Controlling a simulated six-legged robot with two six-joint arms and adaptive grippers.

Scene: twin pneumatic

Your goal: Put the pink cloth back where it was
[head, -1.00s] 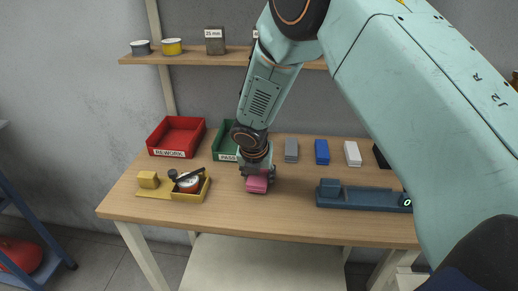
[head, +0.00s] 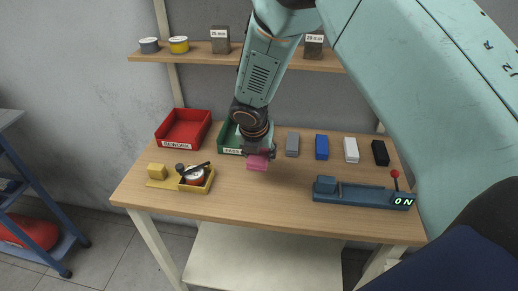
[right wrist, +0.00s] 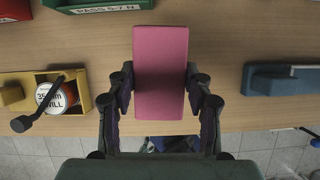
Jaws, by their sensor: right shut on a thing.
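The pink cloth (head: 257,163) looks like a flat-sided pink block. My right gripper (head: 260,151) is shut on it and points down, with the cloth showing below its fingers. It appears to be just above the table, in front of the green bin. In the right wrist view the cloth (right wrist: 160,65) is upright in the picture, with the right gripper's fingers (right wrist: 160,88) against its left and right sides. My left gripper is not in view.
On the table (head: 255,205) stand a red bin (head: 172,139), a green bin (head: 226,137) partly hidden by my arm, and a yellow tray (head: 197,186) with a round gauge-like item. Grey (head: 292,144), blue (head: 321,147), white (head: 351,150) and black (head: 381,153) blocks stand right, behind a blue device (head: 360,195).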

